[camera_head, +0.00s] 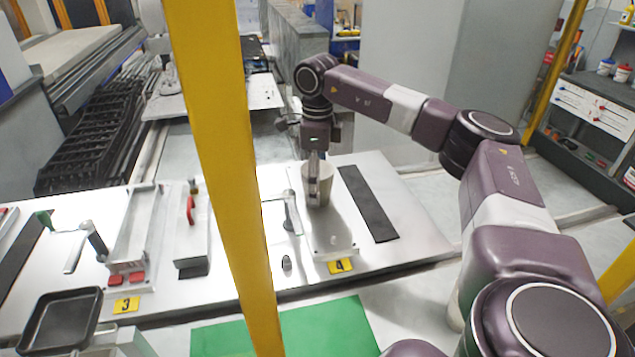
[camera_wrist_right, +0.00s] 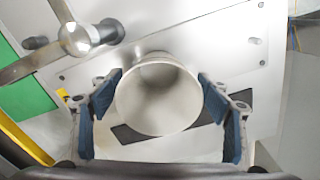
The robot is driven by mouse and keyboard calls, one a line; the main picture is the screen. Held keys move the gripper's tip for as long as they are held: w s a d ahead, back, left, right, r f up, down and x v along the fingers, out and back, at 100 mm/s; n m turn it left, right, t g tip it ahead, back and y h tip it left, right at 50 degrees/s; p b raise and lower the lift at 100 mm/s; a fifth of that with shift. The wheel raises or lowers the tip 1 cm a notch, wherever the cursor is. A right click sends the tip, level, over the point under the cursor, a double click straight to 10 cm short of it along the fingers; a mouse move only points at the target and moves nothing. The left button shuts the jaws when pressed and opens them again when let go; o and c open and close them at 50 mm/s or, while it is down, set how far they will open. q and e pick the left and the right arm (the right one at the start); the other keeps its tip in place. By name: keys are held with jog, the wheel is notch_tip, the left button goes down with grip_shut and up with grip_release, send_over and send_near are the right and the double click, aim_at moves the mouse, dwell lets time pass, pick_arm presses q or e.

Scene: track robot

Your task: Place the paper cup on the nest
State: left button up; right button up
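The paper cup (camera_head: 323,189) is pale, round and open-mouthed. It stands upright over a metal plate (camera_head: 337,236) beside the yellow "4" label. My right gripper (camera_head: 315,190) points down at the cup, with a finger in front of it. In the right wrist view, the cup (camera_wrist_right: 157,97) lies between the two blue-padded fingers of the right gripper (camera_wrist_right: 161,78). The fingers are very close to its sides, but I cannot tell whether they press on it. I cannot make out a separate nest; the cup's base is hard to see. My left gripper is out of view.
A lever with a round knob (camera_wrist_right: 78,38) is left of the cup in the wrist view. A yellow post (camera_head: 222,150) crosses the head view. A black strip (camera_head: 367,203) lies right of the cup. A red-handled fixture (camera_head: 191,235) and black tray (camera_head: 58,325) are left.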

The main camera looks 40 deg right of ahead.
jog(key=shift+r, duration=0.5)
notch_tip(320, 180, up, 11)
jog(key=b, duration=0.1)
jog(key=shift+r, duration=0.2)
dwell(0.4)
